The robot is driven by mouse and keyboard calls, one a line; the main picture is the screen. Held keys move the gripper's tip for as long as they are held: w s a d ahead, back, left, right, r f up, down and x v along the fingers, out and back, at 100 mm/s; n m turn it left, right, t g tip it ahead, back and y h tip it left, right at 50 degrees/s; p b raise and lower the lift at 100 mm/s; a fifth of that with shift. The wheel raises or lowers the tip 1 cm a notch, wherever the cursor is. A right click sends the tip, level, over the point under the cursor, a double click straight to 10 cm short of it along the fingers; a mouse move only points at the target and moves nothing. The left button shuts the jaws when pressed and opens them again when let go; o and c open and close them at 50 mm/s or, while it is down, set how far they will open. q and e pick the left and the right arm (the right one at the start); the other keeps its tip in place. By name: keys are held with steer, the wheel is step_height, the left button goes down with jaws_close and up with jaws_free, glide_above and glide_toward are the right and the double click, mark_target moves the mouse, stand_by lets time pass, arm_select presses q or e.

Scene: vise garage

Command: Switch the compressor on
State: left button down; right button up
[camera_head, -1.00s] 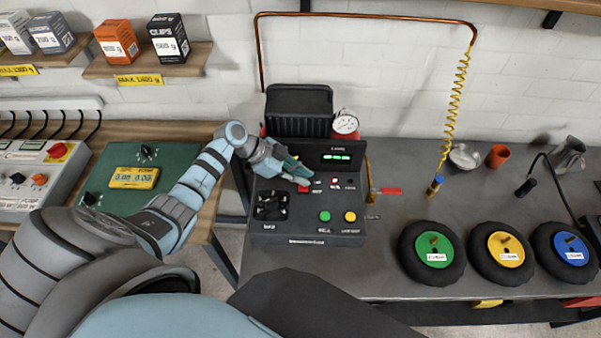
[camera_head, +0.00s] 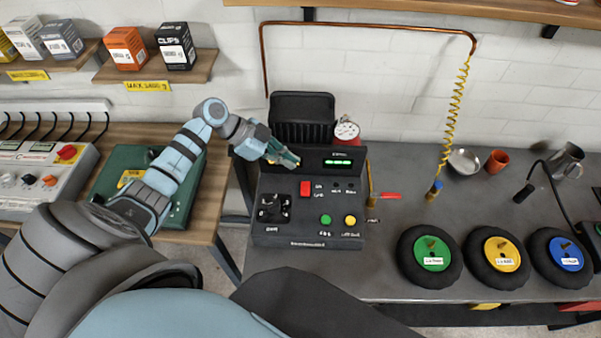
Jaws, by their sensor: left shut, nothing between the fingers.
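The compressor's black control panel (camera_head: 300,232) stands on the grey bench. It has a red switch (camera_head: 305,187), a dark fan-like knob (camera_head: 272,208), a green button (camera_head: 326,219) and a yellow button (camera_head: 350,220). Its small display (camera_head: 340,162) is lit green. Two small lamps right of the red switch look dark. My left gripper (camera_head: 291,160) is shut and empty, above and left of the red switch, apart from it in the picture. Whether it touches the housing behind, I cannot tell. My right gripper is not in view.
A white gauge (camera_head: 346,131) sits behind the panel. A screwdriver-like tool with a red handle (camera_head: 389,195) lies to the right. Wheels with green, yellow and blue hubs (camera_head: 430,253) line the bench front. A green case (camera_head: 120,165) is on the left table.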

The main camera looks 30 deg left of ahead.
arm_select(q)
steer(key=v, duration=0.4)
steer(key=shift+w+a, duration=0.2)
steer(key=shift+a, duration=0.05)
